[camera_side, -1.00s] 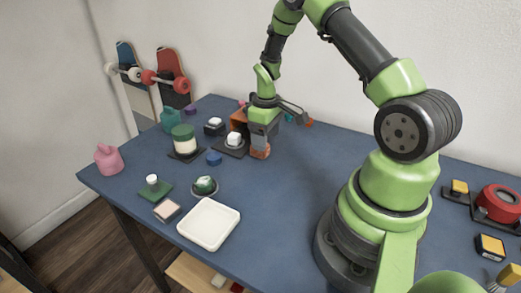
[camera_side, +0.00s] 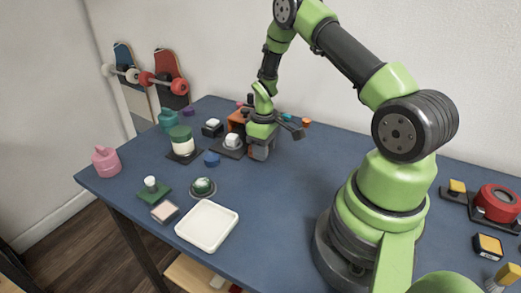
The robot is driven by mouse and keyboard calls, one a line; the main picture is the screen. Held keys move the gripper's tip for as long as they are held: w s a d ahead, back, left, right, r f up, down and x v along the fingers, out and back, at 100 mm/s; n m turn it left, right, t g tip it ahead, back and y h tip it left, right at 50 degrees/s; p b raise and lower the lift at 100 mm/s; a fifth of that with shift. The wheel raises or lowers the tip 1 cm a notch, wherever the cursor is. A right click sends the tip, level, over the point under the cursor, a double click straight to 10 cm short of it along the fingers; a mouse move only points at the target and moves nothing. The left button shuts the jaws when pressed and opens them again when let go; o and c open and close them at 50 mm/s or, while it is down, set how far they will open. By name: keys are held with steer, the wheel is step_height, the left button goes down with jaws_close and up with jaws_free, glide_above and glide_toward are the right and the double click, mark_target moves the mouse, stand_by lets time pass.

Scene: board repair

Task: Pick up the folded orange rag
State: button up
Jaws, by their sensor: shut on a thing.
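My gripper (camera_side: 260,152) is low over the blue table, past the middle toward the back wall. Its jaws are shut on the folded orange rag, which they and the gripper body hide almost entirely from this side. I cannot tell whether the rag still touches the table.
Left of my gripper a white block sits on a dark pad (camera_side: 229,151), with an orange object (camera_side: 235,121) behind it. The table's middle is clear.

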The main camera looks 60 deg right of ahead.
steer(key=shift+r, duration=0.1)
step_height(320, 180, up, 10)
steer(key=shift+f, duration=0.1)
stand_by(0.3)
